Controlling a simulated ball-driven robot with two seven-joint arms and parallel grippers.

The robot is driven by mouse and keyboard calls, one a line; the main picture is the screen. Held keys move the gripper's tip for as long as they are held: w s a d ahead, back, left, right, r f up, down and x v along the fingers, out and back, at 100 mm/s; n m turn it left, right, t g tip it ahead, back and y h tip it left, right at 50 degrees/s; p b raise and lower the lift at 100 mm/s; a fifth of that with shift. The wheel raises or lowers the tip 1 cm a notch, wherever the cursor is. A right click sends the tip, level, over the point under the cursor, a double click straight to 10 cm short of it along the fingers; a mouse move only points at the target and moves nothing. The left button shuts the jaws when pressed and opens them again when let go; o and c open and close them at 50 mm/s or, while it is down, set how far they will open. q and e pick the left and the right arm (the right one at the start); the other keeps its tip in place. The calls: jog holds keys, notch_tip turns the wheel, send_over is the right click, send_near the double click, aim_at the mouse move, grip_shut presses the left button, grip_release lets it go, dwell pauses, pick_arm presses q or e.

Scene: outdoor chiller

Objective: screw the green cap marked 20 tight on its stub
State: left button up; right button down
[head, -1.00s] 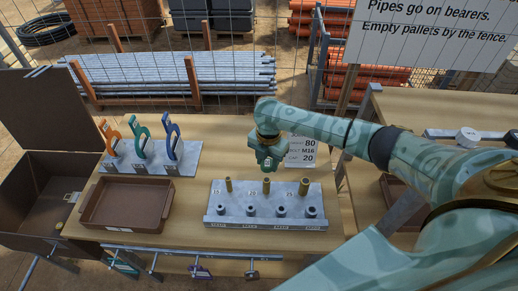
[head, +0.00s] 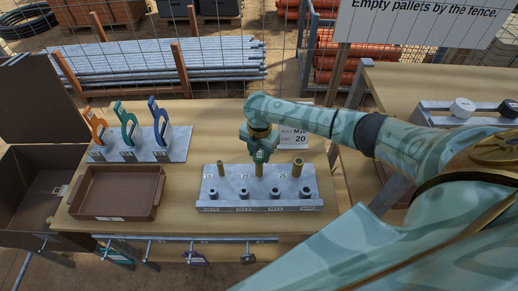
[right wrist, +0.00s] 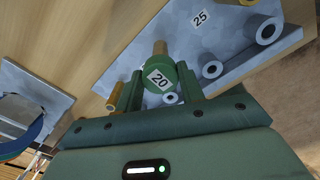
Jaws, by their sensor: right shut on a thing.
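The green cap marked 20 (right wrist: 160,78) is between the two fingers of my right gripper (right wrist: 160,88), which is shut on it. In the head view my right gripper (head: 260,154) is directly above the middle brass stub (head: 259,170) of the grey rack (head: 212,185). In the right wrist view this stub (right wrist: 160,47) shows just beyond the cap, in line with it. The cap is at the stub's end; I cannot tell how far the threads engage. My left gripper is not in view.
Brass stubs stand left (head: 222,168) and right (head: 298,167) of the middle one, with several grey sockets along the rack's front. A brown tray (head: 117,215) and a stand of coloured tools (head: 175,153) are to the left.

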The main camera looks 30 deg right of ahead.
jog(key=shift+f, duration=0.1)
dwell(0.3)
jog(key=shift+f, duration=0.2)
jog(key=shift+f+b, duration=0.7)
jog(key=shift+f, duration=0.3)
jog(key=m+p, duration=0.1)
jog(key=p, duration=0.1)
jog(key=r+m+p, duration=0.1)
jog(key=shift+s+m+p, duration=0.1)
jog(key=shift+m+p, duration=0.25)
jog(key=shift+m, duration=0.05)
jog(key=m+p, duration=0.3)
jog(key=m, duration=0.1)
jog(key=shift+f, duration=0.15)
jog(key=shift+f+m, duration=0.25)
jog(key=shift+m, duration=0.45)
jog(key=shift+f, duration=0.15)
